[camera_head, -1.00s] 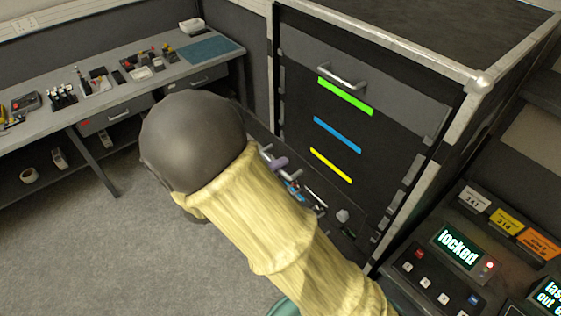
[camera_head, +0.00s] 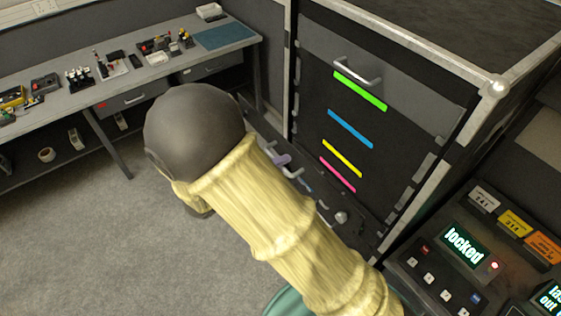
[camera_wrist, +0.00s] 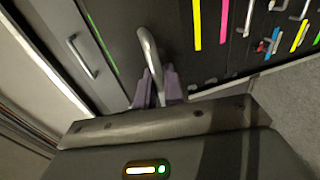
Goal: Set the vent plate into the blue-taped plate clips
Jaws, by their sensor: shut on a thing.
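My gripper (camera_wrist: 159,88) has purple fingers and is shut on a grey looped handle (camera_wrist: 149,50) in the wrist view. A dark surface (camera_wrist: 118,25) lies behind the handle, between the green and yellow strips; I cannot tell whether it is the vent plate, as its edges are unclear. In the head view my arm hides most of the gripper; a purple finger (camera_head: 282,160) shows beside the cabinet front. The blue tape strip (camera_head: 350,129) is on the dark cabinet front, below the green strip (camera_head: 360,91). It does not show in the wrist view.
Yellow (camera_head: 342,158) and pink (camera_head: 337,174) strips are lower on the cabinet front. A grey drawer handle (camera_head: 357,74) is above the green strip. A console (camera_head: 465,247) reading "locked" stands at the right. A workbench (camera_head: 75,110) stands at the left, with open floor before it.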

